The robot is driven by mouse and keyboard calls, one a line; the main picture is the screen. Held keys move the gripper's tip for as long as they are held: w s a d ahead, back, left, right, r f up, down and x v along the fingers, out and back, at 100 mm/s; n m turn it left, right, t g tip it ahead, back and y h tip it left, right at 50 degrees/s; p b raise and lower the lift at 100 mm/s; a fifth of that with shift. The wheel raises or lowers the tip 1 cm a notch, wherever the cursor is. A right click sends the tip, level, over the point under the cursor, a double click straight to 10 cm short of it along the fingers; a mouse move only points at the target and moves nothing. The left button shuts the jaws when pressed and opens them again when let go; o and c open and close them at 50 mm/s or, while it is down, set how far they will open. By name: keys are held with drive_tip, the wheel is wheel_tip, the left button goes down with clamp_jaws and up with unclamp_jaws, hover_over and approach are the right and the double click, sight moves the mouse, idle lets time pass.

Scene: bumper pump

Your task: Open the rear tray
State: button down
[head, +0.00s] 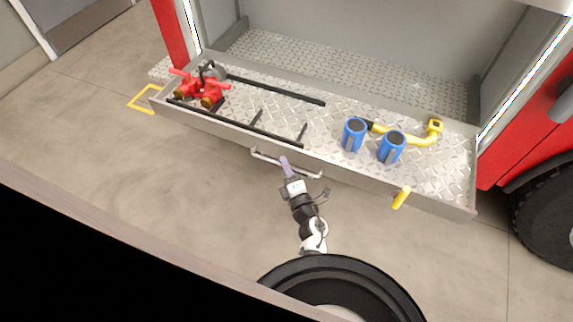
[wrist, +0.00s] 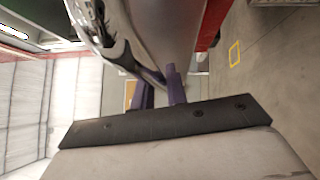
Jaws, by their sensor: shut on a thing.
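The rear tray (head: 440,178) is a metal diamond-plate drawer in the red truck's open compartment. Its front edge stands out beyond the truck body, over the floor. A silver bar handle (head: 309,174) runs along the middle of its front panel. My gripper (head: 285,163), with purple fingers, is shut on the handle left of its middle. In the wrist view the fingers (wrist: 158,90) show close to the shiny handle (wrist: 92,22); the exact contact there is partly hidden.
The tray carries red valve fittings (head: 207,92), black bars (head: 270,87), two blue cylinders (head: 354,136) and a yellow tool (head: 410,139). A yellow piece (head: 402,197) is on the front panel at right. A truck wheel (head: 546,219) is far right. Floor in front (head: 180,190) is clear.

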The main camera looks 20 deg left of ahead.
drive_tip(key=shift+s, duration=0.1)
idle(0.3)
drive_tip(key=c, duration=1.4)
unclamp_jaws()
